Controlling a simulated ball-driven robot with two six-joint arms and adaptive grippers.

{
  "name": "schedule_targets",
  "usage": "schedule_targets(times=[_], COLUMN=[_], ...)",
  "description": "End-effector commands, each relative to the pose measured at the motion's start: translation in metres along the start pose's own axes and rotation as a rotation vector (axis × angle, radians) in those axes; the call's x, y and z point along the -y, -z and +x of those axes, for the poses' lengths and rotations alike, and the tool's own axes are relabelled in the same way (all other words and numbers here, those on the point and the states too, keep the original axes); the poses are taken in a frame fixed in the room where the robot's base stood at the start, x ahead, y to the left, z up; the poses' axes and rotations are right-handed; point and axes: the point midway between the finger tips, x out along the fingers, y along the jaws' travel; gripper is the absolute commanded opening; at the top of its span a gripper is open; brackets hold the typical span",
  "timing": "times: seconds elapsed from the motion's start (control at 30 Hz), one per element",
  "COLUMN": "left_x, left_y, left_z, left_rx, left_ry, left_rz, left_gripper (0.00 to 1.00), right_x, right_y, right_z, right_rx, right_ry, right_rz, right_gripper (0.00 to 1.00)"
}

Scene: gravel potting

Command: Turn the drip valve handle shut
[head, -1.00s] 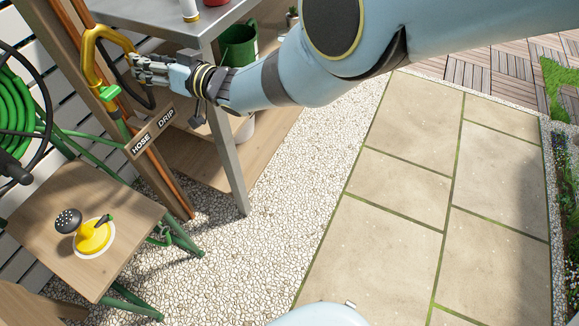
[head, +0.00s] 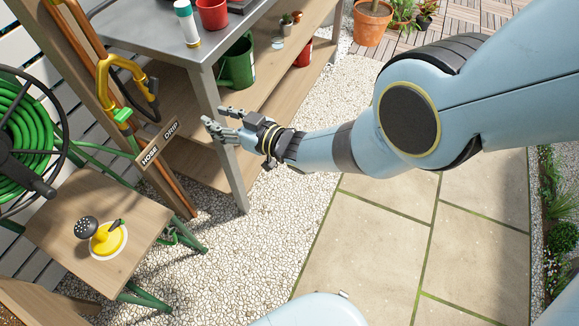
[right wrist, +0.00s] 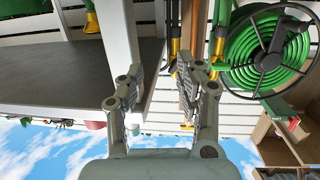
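A yellow brass-coloured pipe fitting (head: 104,72) stands on the wooden post above a sign (head: 158,143) reading HOSE and DRIP. A green piece (head: 122,115) sits on its hose side. A dark piece (head: 153,88) hangs on its drip side. I cannot make out the drip handle or its angle clearly. My right gripper (head: 214,116) is open and empty, to the right of the fitting and apart from it, in front of the metal table's leg. In the right wrist view its fingers (right wrist: 166,80) are spread with nothing between them. My left gripper is out of view.
A metal-topped table (head: 165,35) with pots stands behind my right gripper, a green watering can (head: 238,62) on its shelf. A green hose reel (head: 22,125) is at left. A wooden stool (head: 75,215) holds a yellow sprinkler (head: 108,240). The paving at right is clear.

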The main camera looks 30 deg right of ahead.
Motion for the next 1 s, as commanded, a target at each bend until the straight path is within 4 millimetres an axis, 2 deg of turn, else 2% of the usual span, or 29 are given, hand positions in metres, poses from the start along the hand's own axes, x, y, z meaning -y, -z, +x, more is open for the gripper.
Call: schedule_targets(times=[0.1,0.5,0.8,1.0], left_x=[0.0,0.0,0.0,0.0], left_y=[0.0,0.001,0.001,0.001], left_z=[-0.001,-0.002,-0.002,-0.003], left_rx=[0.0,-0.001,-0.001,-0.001], left_ry=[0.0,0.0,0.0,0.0], left_rz=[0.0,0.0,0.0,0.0], left_gripper=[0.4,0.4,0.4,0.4], right_x=[-0.004,-0.015,-0.018,-0.018], right_y=[-0.024,-0.093,-0.139,-0.161], right_z=[-0.015,-0.068,-0.112,-0.135], right_rx=[0.057,0.237,0.367,0.432], right_ry=[-0.04,-0.156,-0.225,-0.255], right_rz=[0.009,0.036,0.059,0.07], right_gripper=[0.36,0.36,0.36,0.36])
